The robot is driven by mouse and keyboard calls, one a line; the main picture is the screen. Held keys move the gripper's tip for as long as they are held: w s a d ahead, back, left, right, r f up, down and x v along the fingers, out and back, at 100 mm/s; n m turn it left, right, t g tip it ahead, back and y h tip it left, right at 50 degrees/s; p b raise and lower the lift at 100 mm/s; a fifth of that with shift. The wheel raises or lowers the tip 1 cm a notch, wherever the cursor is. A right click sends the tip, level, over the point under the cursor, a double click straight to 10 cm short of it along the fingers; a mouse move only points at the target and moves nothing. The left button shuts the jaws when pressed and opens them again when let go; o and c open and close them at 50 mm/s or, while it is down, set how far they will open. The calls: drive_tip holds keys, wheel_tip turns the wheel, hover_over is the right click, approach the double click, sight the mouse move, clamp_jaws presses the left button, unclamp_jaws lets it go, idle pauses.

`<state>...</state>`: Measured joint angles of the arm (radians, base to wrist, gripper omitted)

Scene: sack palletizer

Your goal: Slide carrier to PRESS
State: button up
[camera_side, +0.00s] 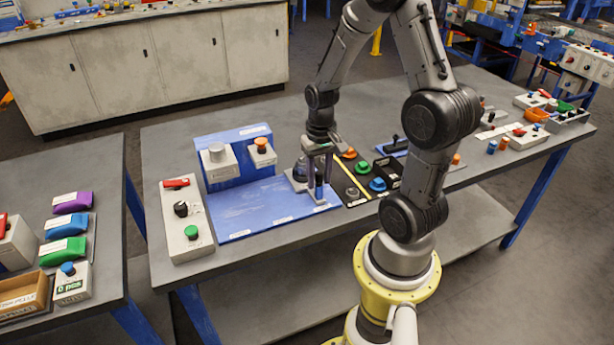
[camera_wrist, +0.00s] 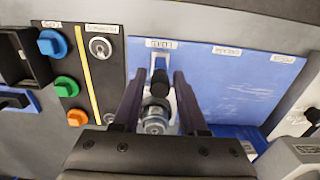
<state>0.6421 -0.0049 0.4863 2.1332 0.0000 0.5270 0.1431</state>
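The carrier (camera_wrist: 155,122) is a small grey piece with a round metal part and a dark upright knob (camera_wrist: 159,82). It is at one end of the blue board (camera_side: 245,213), by a label that seems to read LOAD (camera_wrist: 160,43). In the side view it is largely hidden by my gripper (camera_side: 318,183). The wrist view shows my gripper (camera_wrist: 161,72) with its two fingers apart, one on each side of the knob. Gaps seem to show between knob and fingers. Two more labels (camera_wrist: 227,50) on the board are too small to read surely.
A blue stand with a grey box and an orange-knobbed box (camera_side: 262,150) rises behind the board. A control box (camera_side: 186,220) with red, black and green controls stands left. A dark panel with coloured knobs (camera_side: 377,184) adjoins on the right. The board's middle is clear.

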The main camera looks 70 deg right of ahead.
clamp_jaws()
drive_tip(key=shift+w+a+r, duration=0.1)
drive_tip(key=shift+w+a, duration=7.65)
drive_tip(key=shift+w, duration=0.1)
drive_tip(key=shift+o, duration=2.4)
unclamp_jaws()
drive_tip(key=shift+s, duration=0.1)
drive_tip(key=shift+r, duration=2.1)
drive_tip(key=shift+r, duration=0.2)
drive_tip(key=shift+r, duration=1.6)
